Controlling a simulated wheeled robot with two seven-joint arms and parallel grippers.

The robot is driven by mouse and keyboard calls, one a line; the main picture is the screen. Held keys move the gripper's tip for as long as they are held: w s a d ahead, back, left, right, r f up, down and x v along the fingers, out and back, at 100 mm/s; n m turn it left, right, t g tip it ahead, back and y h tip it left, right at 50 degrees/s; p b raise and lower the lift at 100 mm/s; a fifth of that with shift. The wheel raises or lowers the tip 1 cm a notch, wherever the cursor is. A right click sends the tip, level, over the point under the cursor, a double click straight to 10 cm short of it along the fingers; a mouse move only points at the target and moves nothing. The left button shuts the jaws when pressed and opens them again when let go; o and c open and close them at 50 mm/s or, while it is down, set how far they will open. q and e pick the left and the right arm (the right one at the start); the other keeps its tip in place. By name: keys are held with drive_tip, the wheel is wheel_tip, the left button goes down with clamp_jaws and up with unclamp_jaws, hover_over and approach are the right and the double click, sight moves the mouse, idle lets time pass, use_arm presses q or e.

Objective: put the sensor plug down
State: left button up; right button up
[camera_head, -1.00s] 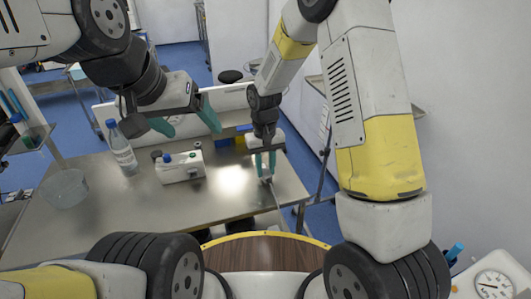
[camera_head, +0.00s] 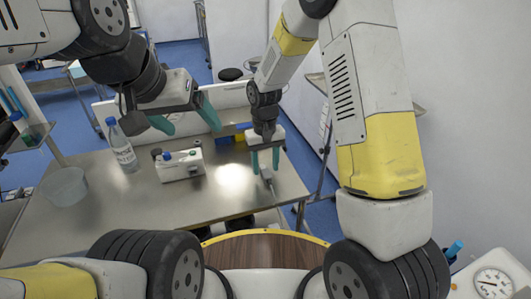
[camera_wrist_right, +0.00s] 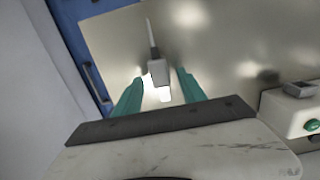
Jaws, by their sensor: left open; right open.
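The sensor plug (camera_head: 267,175) is a small pale grey plug near the right end of the metal table (camera_head: 225,205). It appears to rest on the tabletop, with its thin cable leading toward the table's front edge. The plug also shows in the right wrist view (camera_wrist_right: 158,72), between the fingertips and clear of both. My right gripper (camera_head: 265,167) is open just above the plug, pointing down; its teal fingers also show in the wrist view (camera_wrist_right: 160,80). My left gripper (camera_head: 194,131) is open and empty above the back of the table.
A white box with a blue knob (camera_head: 180,167) stands mid-table, left of the plug. A water bottle (camera_head: 123,152) and a clear bowl (camera_head: 66,187) are further left. Blue and yellow bins (camera_head: 226,136) are at the back. The front middle of the table is clear.

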sight(265, 170)
wheel_tip(265, 170, up, 12)
drive_tip(key=s+d+r+m+t+y, duration=0.1)
drive_tip(key=s+d+r, duration=0.25)
drive_tip(key=r, duration=0.25)
drive_tip(key=s+d+r+t+y, duration=0.1)
drive_tip(key=s+d+r+t, duration=0.15)
drive_tip(key=d+r, duration=0.2)
drive_tip(key=s+d+r+m+t, duration=0.1)
drive_tip(key=s+d+r, duration=0.1)
drive_tip(key=s, duration=0.4)
drive_tip(key=s+d+r+m+t, duration=0.1)
drive_tip(key=s+d+r+t, duration=0.1)
drive_tip(key=s, duration=0.5)
drive_tip(key=shift+d+r, duration=0.5)
drive_tip(key=shift+d, duration=0.5)
